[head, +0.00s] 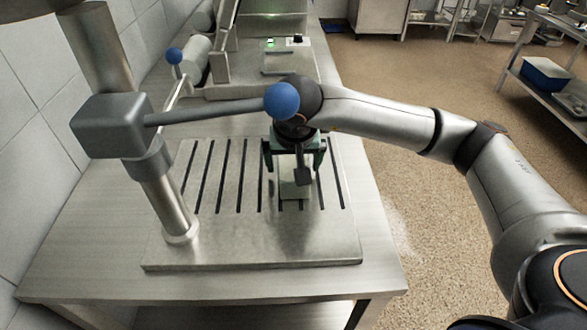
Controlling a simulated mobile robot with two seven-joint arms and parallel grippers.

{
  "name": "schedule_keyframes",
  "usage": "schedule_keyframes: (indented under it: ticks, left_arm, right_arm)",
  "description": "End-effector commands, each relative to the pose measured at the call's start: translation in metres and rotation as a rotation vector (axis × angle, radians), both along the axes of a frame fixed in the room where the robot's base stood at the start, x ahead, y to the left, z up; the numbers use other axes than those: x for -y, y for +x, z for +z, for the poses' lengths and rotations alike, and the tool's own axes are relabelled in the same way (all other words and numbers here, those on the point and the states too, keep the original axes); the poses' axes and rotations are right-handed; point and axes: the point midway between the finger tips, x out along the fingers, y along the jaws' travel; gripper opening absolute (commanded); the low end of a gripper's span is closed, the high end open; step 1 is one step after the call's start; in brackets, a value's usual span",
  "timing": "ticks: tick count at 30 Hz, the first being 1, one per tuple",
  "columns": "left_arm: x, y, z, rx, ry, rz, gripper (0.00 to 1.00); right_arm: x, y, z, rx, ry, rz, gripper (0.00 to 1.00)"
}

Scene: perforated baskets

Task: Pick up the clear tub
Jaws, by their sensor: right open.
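My right gripper (296,165) is open and points down over the slotted steel plate, with its green-edged fingers apart. A pale, see-through tub (293,188), which looks like the clear tub, sits below and between the fingers on the plate. The gripper partly covers it. I cannot tell whether the fingers touch it. My left gripper is not in view.
A grey post (165,200) rises from the left of the slotted plate (240,240). Its lever ends in a blue ball (282,101) that overlaps my right wrist in the picture. A steel scale-like device (288,60) stands behind. The plate's front is clear.

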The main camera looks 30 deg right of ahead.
Motion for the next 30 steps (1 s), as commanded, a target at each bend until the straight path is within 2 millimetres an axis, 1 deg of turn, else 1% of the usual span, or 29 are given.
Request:
schedule_keyframes:
  ticks: [8, 30]
  left_arm:
    - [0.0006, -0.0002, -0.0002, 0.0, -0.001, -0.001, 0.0]
    - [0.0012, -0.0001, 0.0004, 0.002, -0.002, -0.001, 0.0]
  right_arm:
    - [0.0002, -0.0001, -0.0002, 0.0, 0.0, 0.0, 1.0]
    - [-0.0001, -0.0001, -0.0004, -0.001, 0.0, 0.0, 0.17]
